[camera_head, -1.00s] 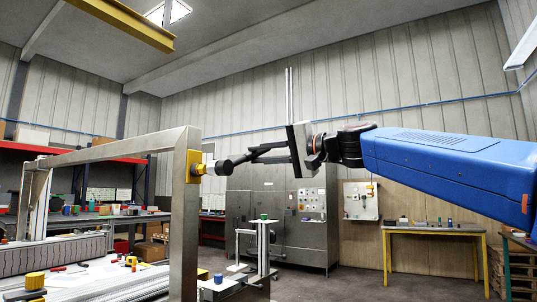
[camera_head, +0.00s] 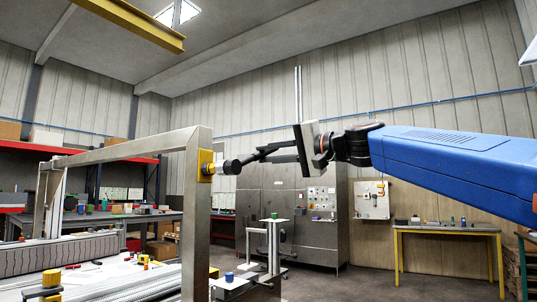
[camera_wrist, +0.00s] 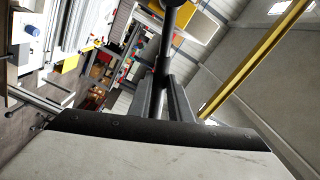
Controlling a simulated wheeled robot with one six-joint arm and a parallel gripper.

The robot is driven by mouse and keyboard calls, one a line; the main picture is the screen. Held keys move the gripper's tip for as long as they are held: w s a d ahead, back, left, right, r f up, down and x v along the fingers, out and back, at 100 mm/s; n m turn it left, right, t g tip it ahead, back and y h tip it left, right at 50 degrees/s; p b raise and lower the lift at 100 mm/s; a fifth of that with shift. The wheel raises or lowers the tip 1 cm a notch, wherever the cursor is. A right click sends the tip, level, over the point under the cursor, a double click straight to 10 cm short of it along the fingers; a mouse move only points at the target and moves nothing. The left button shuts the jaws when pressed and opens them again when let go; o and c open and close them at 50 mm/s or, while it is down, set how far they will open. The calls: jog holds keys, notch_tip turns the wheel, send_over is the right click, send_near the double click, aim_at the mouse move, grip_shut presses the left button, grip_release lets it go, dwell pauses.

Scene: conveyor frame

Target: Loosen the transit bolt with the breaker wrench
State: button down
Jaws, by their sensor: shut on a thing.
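A steel frame (camera_head: 195,225) with an upright post stands left of centre in the head view. A yellow plate (camera_head: 205,160) sits on the post, with the pale transit bolt (camera_head: 211,169) at its face. My gripper (camera_head: 270,152) is shut on the dark breaker wrench (camera_head: 231,165). The wrench's round head is at the bolt, seemingly touching it; whether it is fully seated cannot be told. In the wrist view, the wrench shaft (camera_wrist: 165,48) runs up from between my fingers (camera_wrist: 160,95), its head partly cut off at the top. The bolt is hidden there.
A conveyor bed (camera_head: 130,280) with small parts lies at the lower left. Grey cabinets (camera_head: 265,200) and a yellow-legged table (camera_head: 445,230) stand behind. A small stand (camera_head: 270,245) rises right of the post. The floor at the lower right is clear.

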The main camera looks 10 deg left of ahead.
jog(key=shift+x, duration=1.25)
jog(key=shift+r, duration=0.1)
dwell(0.3)
